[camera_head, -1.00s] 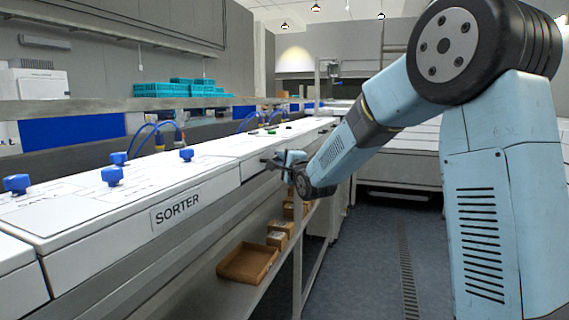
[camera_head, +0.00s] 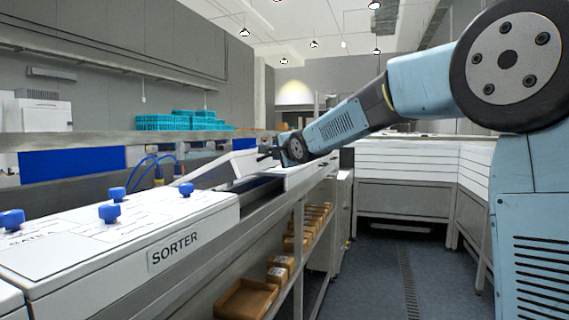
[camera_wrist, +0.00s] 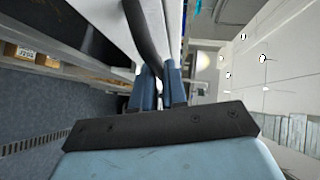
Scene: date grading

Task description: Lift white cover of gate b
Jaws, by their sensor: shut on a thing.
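The white cover (camera_head: 228,166) stands tilted up above the sorter line, with a dark opening (camera_head: 255,188) showing under it. My gripper (camera_head: 267,156) is at the cover's near right edge, shut on its dark handle. The wrist view shows the gripper's fingers (camera_wrist: 160,88) closed around the dark curved handle bar (camera_wrist: 143,38), with the white cover (camera_wrist: 105,18) behind it. No label for gate b can be read in either view.
The sorter's white top (camera_head: 120,235) with several blue knobs (camera_head: 109,213) lies at the left front. Brown boxes (camera_head: 245,298) sit on a shelf below the line. Teal crates (camera_head: 180,121) stand on the back ledge. The floor aisle (camera_head: 385,270) to the right is clear.

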